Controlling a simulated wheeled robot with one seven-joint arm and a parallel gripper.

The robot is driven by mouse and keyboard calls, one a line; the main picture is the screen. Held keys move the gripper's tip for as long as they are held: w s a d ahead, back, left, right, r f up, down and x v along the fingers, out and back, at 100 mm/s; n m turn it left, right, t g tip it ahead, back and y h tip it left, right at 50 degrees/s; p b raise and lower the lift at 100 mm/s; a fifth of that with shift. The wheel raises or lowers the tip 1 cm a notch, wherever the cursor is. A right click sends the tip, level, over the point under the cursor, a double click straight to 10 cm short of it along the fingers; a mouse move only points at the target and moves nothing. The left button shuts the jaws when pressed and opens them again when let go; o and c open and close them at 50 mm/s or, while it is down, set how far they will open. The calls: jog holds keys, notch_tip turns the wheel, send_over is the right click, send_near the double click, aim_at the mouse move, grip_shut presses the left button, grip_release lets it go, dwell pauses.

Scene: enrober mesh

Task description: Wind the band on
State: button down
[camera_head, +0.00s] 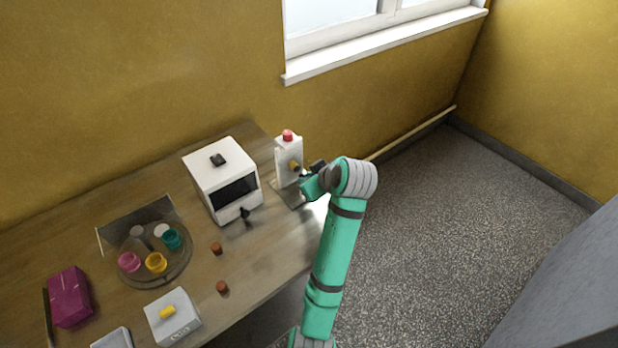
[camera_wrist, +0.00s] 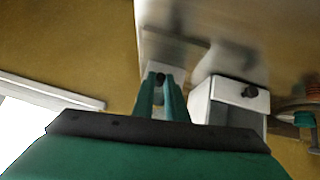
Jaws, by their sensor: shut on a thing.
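A white upright post (camera_head: 285,162) with a red button (camera_head: 288,135) on top and a brass-coloured knob (camera_head: 295,166) on its side stands near the table's right end. My gripper (camera_head: 304,175) is beside the post, at the side with the brass knob. In the wrist view my gripper's teal fingers (camera_wrist: 161,82) are shut on a small dark knob (camera_wrist: 160,77), in front of a pale surface. A white box machine (camera_head: 219,170) with a dark front opening stands left of the post; a black knob (camera_head: 244,213) sticks out at its front. I cannot make out the band.
A round tray (camera_head: 180,270) with several coloured cups is further left on the wooden table (camera_head: 262,262). Two small brown pieces lie before it. A grey-white box with a yellow knob (camera_head: 167,312) and a magenta block (camera_head: 69,297) are nearer me. The floor at the right is clear.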

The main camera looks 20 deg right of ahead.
jog(key=m+g+y, duration=0.1)
jog(key=m+y, duration=0.1)
jog(key=y, duration=0.2)
jog(key=shift+a, duration=0.1)
jog(key=shift+s+a+m+g+y, duration=0.15)
jog(key=shift+m+g+y, duration=0.35)
jog(key=shift+m+y, duration=0.7)
jog(key=shift+y, duration=0.3)
jog(key=c, duration=1.8)
grip_release()
jog(key=shift+f, duration=0.1)
jog(key=shift+o, duration=0.2)
jog(key=v, duration=1)
jog(key=shift+d+r, duration=0.25)
jog(key=shift+r, duration=0.05)
jog(key=shift+s, duration=0.15)
